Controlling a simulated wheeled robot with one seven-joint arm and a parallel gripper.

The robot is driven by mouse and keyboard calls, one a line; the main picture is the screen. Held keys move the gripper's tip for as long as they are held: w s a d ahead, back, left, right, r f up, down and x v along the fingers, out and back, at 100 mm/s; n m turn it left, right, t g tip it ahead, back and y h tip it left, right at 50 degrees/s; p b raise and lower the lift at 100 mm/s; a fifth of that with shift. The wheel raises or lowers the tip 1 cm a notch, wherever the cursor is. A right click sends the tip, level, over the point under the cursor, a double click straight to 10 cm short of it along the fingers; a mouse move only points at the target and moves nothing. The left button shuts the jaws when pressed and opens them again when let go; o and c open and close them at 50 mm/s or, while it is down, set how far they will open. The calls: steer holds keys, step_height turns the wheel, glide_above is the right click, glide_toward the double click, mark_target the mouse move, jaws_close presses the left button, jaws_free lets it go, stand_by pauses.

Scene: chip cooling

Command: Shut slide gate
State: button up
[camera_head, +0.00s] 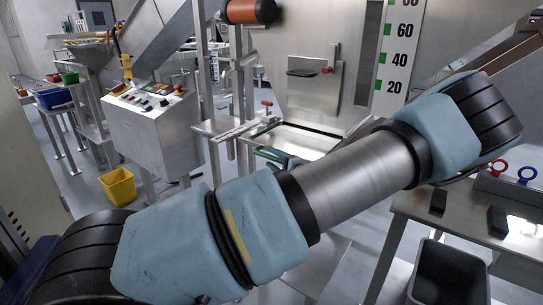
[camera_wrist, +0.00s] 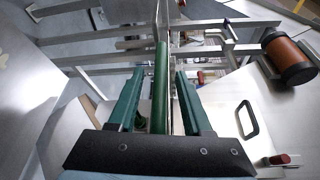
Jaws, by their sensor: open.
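A metal plate with a black handle (camera_head: 301,72) and a red knob sits on the front of the steel bin. It also shows at the right of the wrist view (camera_wrist: 246,120). I cannot tell for sure whether this plate is the slide gate. My gripper (camera_wrist: 160,72) is open, with a green finger on each side. A long green bar (camera_wrist: 160,100) runs between the fingers with a gap on both sides. I cannot tell what the bar belongs to or whether the fingers are level with it. In the head view my arm hides most of my gripper.
A level scale (camera_head: 397,50) stands beside the plate. An orange roller (camera_head: 250,12) is above, and a steel frame (camera_head: 225,130) is to the left. A control box (camera_head: 150,122) and a yellow bin (camera_head: 118,187) are further left. A table (camera_head: 470,215) stands at the right.

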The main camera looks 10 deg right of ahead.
steer(key=shift+w+a, duration=0.25)
steer(key=shift+w, duration=0.3)
jaws_close()
steer(key=shift+f, duration=0.1)
stand_by(1.0)
